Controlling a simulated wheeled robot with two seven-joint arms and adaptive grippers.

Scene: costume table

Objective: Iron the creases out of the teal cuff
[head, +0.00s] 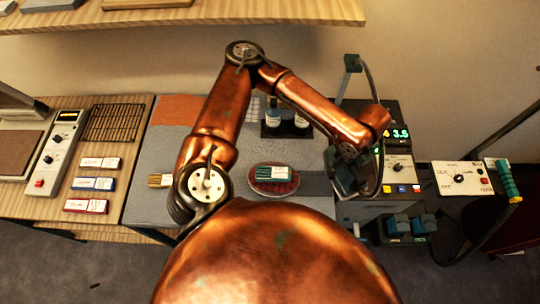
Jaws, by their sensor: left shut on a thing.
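My left arm arches over the table. Its gripper (345,172) points down at the right edge of the grey mat, beside the control unit. It is shut on a dark teal thing, which seems to be the iron; a dark cord loops up from there towards a post. The gripper hides most of it. A teal block with a white label (281,173) lies on a dark red round dish (262,187) left of the gripper, apart from it. I cannot make out for sure which thing is the teal cuff. My right gripper is not in view.
The control unit (398,168) reads 3.5. A second white unit (461,178) and a teal-handled tool (507,182) stand further right. Bottles (273,115) stand behind the dish. A brush (160,180), several labelled boxes (92,183) and a wire rack (112,123) lie left.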

